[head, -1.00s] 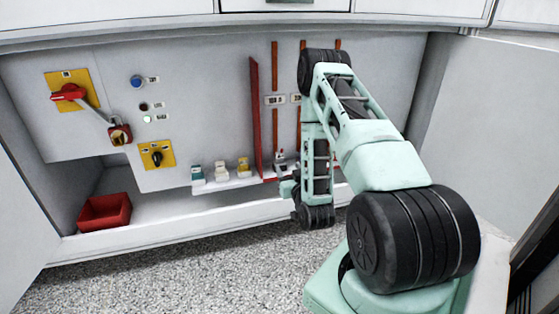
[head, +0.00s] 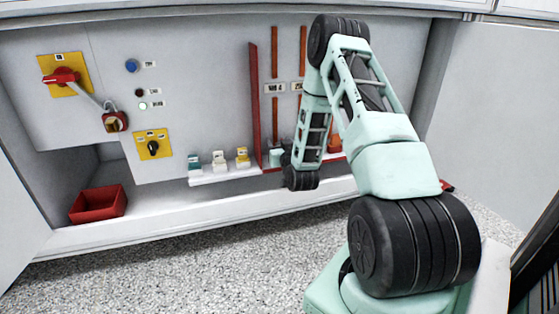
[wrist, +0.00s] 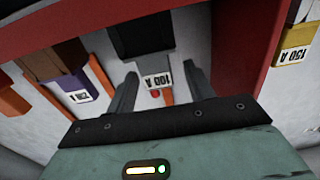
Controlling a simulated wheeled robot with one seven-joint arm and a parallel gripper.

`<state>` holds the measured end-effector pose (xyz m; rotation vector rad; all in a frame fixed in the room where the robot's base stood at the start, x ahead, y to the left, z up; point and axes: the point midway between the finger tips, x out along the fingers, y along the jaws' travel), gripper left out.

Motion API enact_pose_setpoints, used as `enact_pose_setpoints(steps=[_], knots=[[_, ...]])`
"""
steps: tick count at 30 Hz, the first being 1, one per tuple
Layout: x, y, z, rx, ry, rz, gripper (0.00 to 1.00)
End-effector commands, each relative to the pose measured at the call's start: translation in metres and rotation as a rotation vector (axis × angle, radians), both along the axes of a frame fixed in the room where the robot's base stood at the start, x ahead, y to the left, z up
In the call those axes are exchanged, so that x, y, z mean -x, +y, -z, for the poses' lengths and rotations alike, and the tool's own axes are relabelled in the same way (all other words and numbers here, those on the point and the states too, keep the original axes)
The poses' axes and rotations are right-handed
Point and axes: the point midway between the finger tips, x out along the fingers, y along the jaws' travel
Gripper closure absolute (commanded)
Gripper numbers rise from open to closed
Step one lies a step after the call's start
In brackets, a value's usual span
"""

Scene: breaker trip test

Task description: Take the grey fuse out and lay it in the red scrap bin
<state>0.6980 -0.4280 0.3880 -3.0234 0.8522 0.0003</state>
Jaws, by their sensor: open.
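The grey fuse (wrist: 152,66), labelled 100 A, sits below a black block in the wrist view. My gripper (wrist: 161,76) is open, with one finger on each side of the fuse's lower end. I see gaps beside the fuse, and nothing is gripped. In the head view my own arm mostly hides the fuse and the fingers. The red scrap bin (head: 98,213) stands at the lower left of the cabinet, and its inside looks empty.
A red barrier (head: 255,105) stands upright just left of my wrist. Spare fuses in teal, white and yellow (head: 243,158) stand on a white shelf (head: 225,175) left of it. A switch panel fills the left.

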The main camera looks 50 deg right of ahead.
Motion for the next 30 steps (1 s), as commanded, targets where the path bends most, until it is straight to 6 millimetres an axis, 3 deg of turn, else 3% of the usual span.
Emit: enact_pose_setpoints(steps=[3, 4, 9, 20, 30], knots=[[0.0, 0.0, -0.001, 0.0, 0.0, 0.0, 0.47], [0.0, 0.0, -0.001, 0.0, 0.0, 0.0, 0.53], [0.0, 0.0, 0.0, 0.0, 0.0, 0.0, 1.0], [0.0, 0.0, -0.01, 0.001, 0.0, 0.0, 1.0], [0.0, 0.0, -0.076, 0.002, -0.001, 0.0, 1.0]])
